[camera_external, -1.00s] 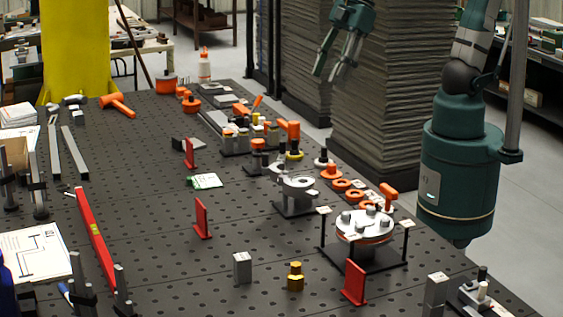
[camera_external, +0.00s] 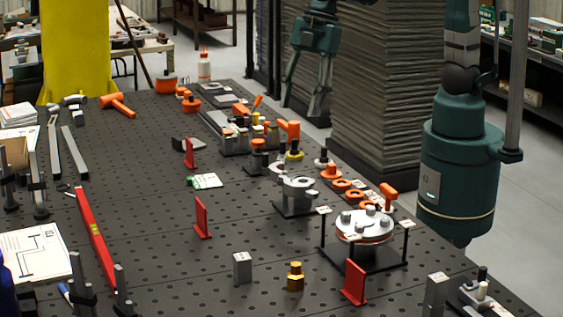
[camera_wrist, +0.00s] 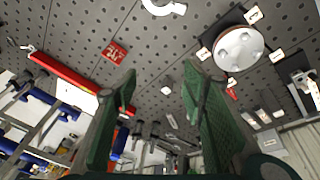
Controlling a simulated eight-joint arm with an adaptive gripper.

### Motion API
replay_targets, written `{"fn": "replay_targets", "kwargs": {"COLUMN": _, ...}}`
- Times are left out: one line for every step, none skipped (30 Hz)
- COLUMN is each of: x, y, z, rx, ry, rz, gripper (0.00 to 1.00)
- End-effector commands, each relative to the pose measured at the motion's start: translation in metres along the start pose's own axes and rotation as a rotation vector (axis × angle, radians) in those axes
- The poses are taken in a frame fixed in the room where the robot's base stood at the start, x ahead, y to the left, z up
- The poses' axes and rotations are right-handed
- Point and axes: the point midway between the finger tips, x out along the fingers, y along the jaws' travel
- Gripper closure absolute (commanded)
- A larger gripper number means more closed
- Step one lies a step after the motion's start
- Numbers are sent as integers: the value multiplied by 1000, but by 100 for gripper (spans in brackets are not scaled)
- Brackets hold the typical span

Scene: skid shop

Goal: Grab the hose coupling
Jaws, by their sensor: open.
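The hose coupling seems to be the small brass-coloured fitting (camera_external: 295,276), upright on the black perforated table (camera_external: 150,245) near its front. It stands between a grey block and a red upright plate. My gripper (camera_external: 302,113) is high at the back of the external view, well apart from the fitting, with its fingers pointing down, spread and empty. In the wrist view the two green fingers (camera_wrist: 160,88) are apart with nothing between them. I cannot make out the fitting there; a finger may hide it.
A grey block (camera_external: 242,267) stands left of the fitting and a red plate (camera_external: 354,283) right of it. A bolted round flange (camera_external: 364,226) on a stand is behind. A long red level (camera_external: 95,236) lies at left. The table's middle is mostly clear.

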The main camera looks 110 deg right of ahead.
Motion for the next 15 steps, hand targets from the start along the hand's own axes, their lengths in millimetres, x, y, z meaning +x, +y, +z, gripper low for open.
{"fn": "replay_targets", "kwargs": {"x": 7, "y": -2, "z": -10, "rx": -19, "ry": -6, "rz": -5, "gripper": 58}}
{"fn": "replay_targets", "kwargs": {"x": 10, "y": -3, "z": -14, "rx": -30, "ry": -10, "rz": -9, "gripper": 58}}
{"fn": "replay_targets", "kwargs": {"x": 16, "y": -4, "z": -20, "rx": -44, "ry": -16, "rz": -14, "gripper": 58}}
{"fn": "replay_targets", "kwargs": {"x": 20, "y": -6, "z": -24, "rx": -57, "ry": -21, "rz": -17, "gripper": 58}}
{"fn": "replay_targets", "kwargs": {"x": 24, "y": -8, "z": -29, "rx": -69, "ry": -24, "rz": -21, "gripper": 58}}
{"fn": "replay_targets", "kwargs": {"x": 29, "y": -9, "z": -36, "rx": -83, "ry": -30, "rz": -25, "gripper": 58}}
{"fn": "replay_targets", "kwargs": {"x": 33, "y": -11, "z": -40, "rx": -94, "ry": -34, "rz": -28, "gripper": 58}}
{"fn": "replay_targets", "kwargs": {"x": 37, "y": -12, "z": -44, "rx": -106, "ry": -38, "rz": -32, "gripper": 58}}
{"fn": "replay_targets", "kwargs": {"x": 43, "y": -14, "z": -50, "rx": -122, "ry": -44, "rz": -37, "gripper": 58}}
{"fn": "replay_targets", "kwargs": {"x": 47, "y": -16, "z": -54, "rx": -133, "ry": -48, "rz": -40, "gripper": 58}}
{"fn": "replay_targets", "kwargs": {"x": 52, "y": -18, "z": -59, "rx": -144, "ry": -52, "rz": -44, "gripper": 58}}
{"fn": "replay_targets", "kwargs": {"x": 58, "y": -21, "z": -65, "rx": -160, "ry": -57, "rz": -48, "gripper": 58}}
{"fn": "replay_targets", "kwargs": {"x": 62, "y": -22, "z": -69, "rx": -172, "ry": -61, "rz": -52, "gripper": 58}}
{"fn": "replay_targets", "kwargs": {"x": 66, "y": -24, "z": -73, "rx": -182, "ry": -65, "rz": -56, "gripper": 58}}
{"fn": "replay_targets", "kwargs": {"x": 73, "y": -27, "z": -78, "rx": -197, "ry": -71, "rz": -61, "gripper": 58}}
